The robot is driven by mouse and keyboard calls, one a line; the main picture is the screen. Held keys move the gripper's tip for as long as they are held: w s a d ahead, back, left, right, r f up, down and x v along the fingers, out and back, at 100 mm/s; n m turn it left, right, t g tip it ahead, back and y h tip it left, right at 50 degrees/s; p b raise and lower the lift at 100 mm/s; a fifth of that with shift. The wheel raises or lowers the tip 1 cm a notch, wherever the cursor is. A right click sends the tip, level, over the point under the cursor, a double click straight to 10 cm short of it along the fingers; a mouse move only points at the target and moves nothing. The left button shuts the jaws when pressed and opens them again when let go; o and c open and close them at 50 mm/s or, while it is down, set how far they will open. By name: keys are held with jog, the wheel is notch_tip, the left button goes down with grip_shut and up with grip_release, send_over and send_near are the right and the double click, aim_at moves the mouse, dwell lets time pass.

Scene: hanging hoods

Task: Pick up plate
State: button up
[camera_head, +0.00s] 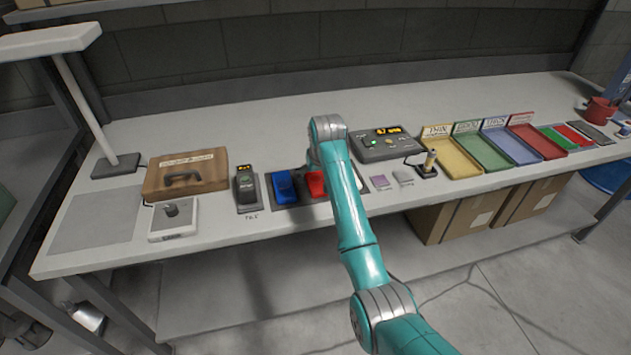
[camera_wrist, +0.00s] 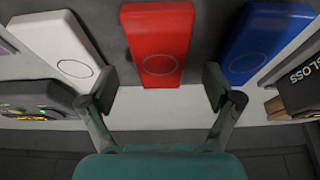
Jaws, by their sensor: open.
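The task does not say which plate; I see three flat rounded plates. The red plate (camera_wrist: 158,38) is centred in the wrist view, with its near end, marked by a circle, lying between my fingertips. The white plate (camera_wrist: 58,45) is on the left and the blue plate (camera_wrist: 258,42) on the right. My gripper (camera_wrist: 160,90) is open and empty, and the fingers show no clear contact with the red plate.
The gloss meter (camera_head: 246,188) stands left of the blue plate. A brown case (camera_head: 187,174) and a small white device (camera_head: 174,220) are further left. A grey control box (camera_head: 386,145) is behind, and coloured trays (camera_head: 450,153) line the right. The bench front edge is near.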

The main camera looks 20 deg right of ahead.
jog(key=shift+x, duration=0.9)
jog(key=c, duration=1.4)
jog(key=shift+o, duration=0.2)
jog(key=shift+r, duration=0.15)
